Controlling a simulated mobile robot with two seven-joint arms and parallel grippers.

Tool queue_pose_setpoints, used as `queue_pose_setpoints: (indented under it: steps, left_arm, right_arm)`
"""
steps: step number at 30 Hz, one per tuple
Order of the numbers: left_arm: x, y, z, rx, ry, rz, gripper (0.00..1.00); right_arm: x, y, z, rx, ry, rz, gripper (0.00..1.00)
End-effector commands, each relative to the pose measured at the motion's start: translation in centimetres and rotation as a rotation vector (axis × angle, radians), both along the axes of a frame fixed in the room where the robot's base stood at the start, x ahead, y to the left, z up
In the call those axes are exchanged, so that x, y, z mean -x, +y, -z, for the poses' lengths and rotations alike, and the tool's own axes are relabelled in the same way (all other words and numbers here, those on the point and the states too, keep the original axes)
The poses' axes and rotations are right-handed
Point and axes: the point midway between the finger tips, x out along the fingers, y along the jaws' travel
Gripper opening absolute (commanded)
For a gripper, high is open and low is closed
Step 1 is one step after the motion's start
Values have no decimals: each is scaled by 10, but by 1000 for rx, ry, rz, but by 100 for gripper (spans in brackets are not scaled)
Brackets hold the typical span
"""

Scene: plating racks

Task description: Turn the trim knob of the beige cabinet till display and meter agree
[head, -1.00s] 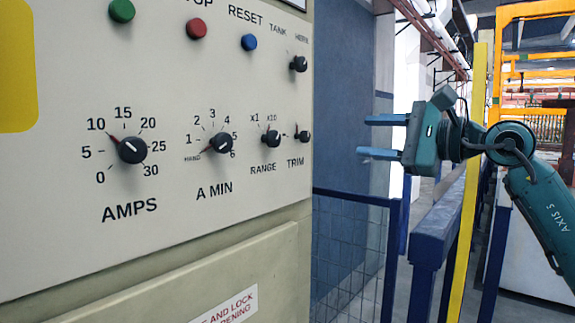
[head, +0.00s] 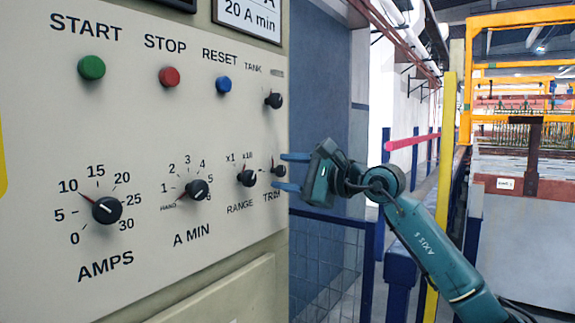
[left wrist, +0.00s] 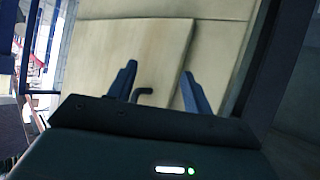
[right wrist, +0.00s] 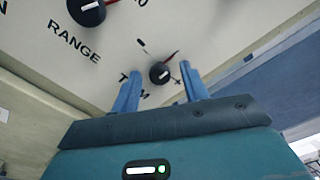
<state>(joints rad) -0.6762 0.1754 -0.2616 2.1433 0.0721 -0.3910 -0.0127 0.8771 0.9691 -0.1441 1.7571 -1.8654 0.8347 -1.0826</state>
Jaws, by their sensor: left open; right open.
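The beige cabinet (head: 140,125) fills the left of the head view. Its small black trim knob (head: 279,171) is at the right edge of the panel's lower row. It also shows in the right wrist view (right wrist: 160,73), with a white pointer mark and a red line beside it. My right gripper (head: 281,172) is open, its blue fingers above and below the knob in the head view; contact cannot be told. In the right wrist view the fingers flank the knob. My left gripper (left wrist: 158,70) is open and empty, facing beige panels. The display and meter readings are not in view.
The range knob (head: 246,178) is left of the trim knob, and the tank knob (head: 273,100) is above it. A framed "20 A min" sign (head: 250,18) is at the top. A mesh fence (head: 325,255) stands right of the cabinet. A black handle (left wrist: 142,93) shows in the left wrist view.

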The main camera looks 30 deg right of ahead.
Motion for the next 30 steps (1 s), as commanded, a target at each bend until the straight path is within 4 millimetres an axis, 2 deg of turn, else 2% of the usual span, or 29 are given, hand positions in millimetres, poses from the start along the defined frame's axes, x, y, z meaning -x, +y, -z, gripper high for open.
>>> queue_pose_setpoints:
  steps: [9, 25, 30]
  left_arm:
    - [0, 0, 0, -4, 0, 2, 51]
    - [0, 0, 0, -3, 0, 3, 51]
    - [0, 0, 0, -4, -1, 3, 51]
  right_arm:
    - [-3, 2, 0, 0, 0, -1, 45]
    - [-3, 1, 0, 0, 0, 0, 2]
    - [-3, 1, 0, -6, 2, 0, 1]
